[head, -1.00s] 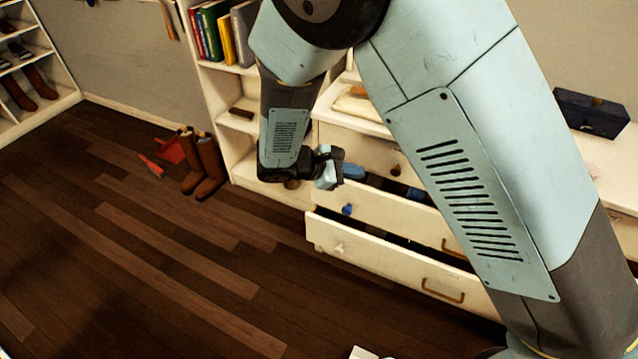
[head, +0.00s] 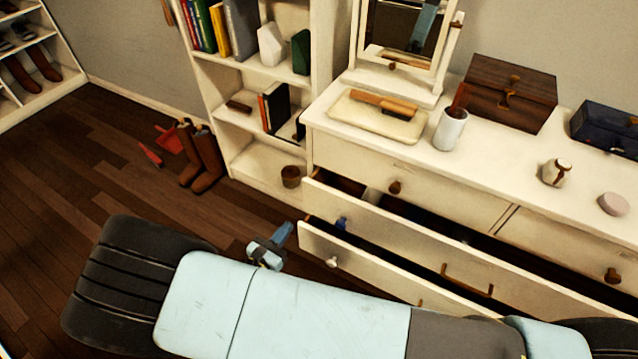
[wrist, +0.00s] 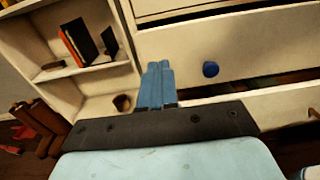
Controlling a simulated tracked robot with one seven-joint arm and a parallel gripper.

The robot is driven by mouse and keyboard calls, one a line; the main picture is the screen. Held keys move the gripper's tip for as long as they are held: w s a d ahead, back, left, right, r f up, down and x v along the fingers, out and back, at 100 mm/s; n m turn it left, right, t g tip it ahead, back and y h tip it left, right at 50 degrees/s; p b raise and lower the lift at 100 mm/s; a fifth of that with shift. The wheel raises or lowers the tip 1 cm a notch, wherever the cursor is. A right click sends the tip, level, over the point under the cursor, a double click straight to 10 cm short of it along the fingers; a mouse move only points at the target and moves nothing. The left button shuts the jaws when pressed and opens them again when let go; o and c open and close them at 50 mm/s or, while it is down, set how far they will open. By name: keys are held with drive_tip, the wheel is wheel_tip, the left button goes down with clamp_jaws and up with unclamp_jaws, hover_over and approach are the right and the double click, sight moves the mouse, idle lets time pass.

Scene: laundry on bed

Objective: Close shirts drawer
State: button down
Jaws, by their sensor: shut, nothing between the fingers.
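The white dresser has two drawers pulled out. The upper one (head: 375,232) has a blue knob (head: 341,223) at its left and a brass handle; a dark gap with cloth inside shows behind its front. The lower one (head: 350,268) has a white knob (head: 331,262) and also stands open. No label shows which holds shirts. My gripper (head: 283,236) is shut and empty, off the dresser's left end near the open drawer fronts. In the wrist view its blue fingers (wrist: 155,88) point forward, left of the blue knob (wrist: 211,69); contact with the drawer cannot be told.
A white bookshelf (head: 255,165) stands left of the dresser, with a small brown pot (head: 291,177) at its bottom. Brown boots (head: 203,160) and a red dustpan (head: 170,141) are on the floor. The dresser top holds a tray (head: 375,118), a cup (head: 450,130) and boxes.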

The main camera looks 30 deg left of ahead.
sight(316, 188)
drive_tip(key=w, duration=1.4)
drive_tip(key=shift+w+a+f, duration=0.1)
drive_tip(key=shift+w+f, duration=0.1)
drive_tip(key=shift+w, duration=0.05)
drive_tip(key=shift+w, duration=2.05)
drive_tip(key=shift+s, duration=0.1)
